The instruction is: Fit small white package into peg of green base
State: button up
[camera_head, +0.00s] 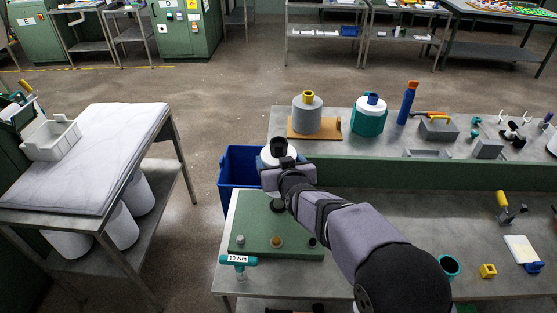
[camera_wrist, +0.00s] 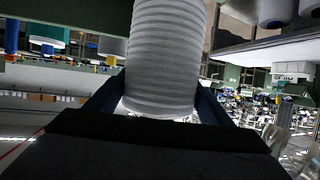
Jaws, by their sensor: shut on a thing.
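The small white package is a ribbed white cylinder (camera_wrist: 165,55), upright between the two dark fingers of my gripper (camera_wrist: 158,98) in the wrist view. In the head view its white side (camera_head: 267,157) shows just beyond my wrist, over the far edge of the green base. The green base (camera_head: 258,218) is a flat plate on the near table. Short pegs stand along its near edge: a grey one (camera_head: 240,240), a brown one (camera_head: 277,242) and a dark one (camera_head: 312,243). My arm covers the base's right part. The package's lower end is hidden.
A blue bin (camera_head: 235,168) stands behind the base. A teal tool labelled 10 Nm (camera_head: 238,260) lies at the base's near edge. A grey spool on an orange board (camera_head: 317,120) and a white-teal spool (camera_head: 369,116) stand on the back bench. A teal cup (camera_head: 449,267) is at right.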

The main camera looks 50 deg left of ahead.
jog(key=shift+f+b, duration=2.65)
jog(key=shift+b, duration=0.1)
dwell(5.2)
